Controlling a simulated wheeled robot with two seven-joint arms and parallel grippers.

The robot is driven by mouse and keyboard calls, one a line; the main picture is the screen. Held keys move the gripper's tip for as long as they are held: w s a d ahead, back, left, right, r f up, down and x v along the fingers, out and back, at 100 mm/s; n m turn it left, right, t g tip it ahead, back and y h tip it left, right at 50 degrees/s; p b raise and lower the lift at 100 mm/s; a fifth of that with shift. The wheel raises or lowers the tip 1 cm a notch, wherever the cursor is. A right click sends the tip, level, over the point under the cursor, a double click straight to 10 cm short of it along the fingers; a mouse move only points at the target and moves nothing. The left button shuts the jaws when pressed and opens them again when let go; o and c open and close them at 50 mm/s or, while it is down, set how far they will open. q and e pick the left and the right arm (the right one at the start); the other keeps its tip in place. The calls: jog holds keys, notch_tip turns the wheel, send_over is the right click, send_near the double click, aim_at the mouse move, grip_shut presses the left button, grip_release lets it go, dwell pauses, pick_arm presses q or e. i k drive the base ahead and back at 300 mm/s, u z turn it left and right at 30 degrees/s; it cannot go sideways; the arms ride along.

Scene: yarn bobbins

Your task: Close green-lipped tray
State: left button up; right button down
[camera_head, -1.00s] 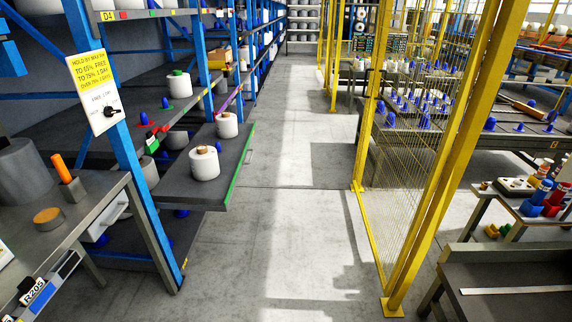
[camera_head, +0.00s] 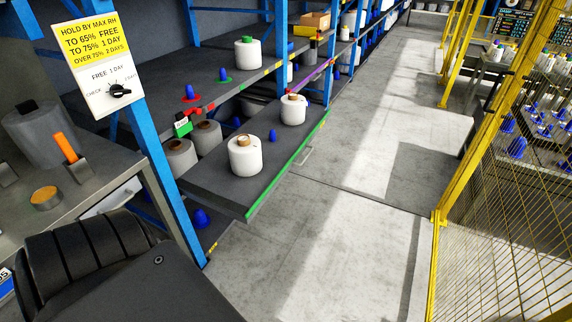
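The green-lipped tray (camera_head: 228,190) is a dark flat shelf with a green front edge. It is pulled out of the blue rack into the aisle. Two white bobbins stand on it, a near one (camera_head: 245,158) and a far one (camera_head: 293,112), with a small blue cone (camera_head: 272,137) between them. A thin metal handle (camera_head: 305,155) shows beside the green edge. Grey bobbins (camera_head: 205,136) stand further in, below the upper shelf. A dark part of my own body fills the bottom left. Neither gripper is in view.
A blue rack post (camera_head: 162,165) with a yellow-and-white sign (camera_head: 100,62) stands left of the tray. A metal bench (camera_head: 85,195) is at the left. The aisle floor (camera_head: 345,215) right of the tray is clear. A yellow mesh fence (camera_head: 500,200) bounds the right side.

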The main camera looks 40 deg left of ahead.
aim_at(212, 182)
jog(key=u, duration=0.45)
jog(key=i, duration=0.8)
jog(key=u, duration=0.8)
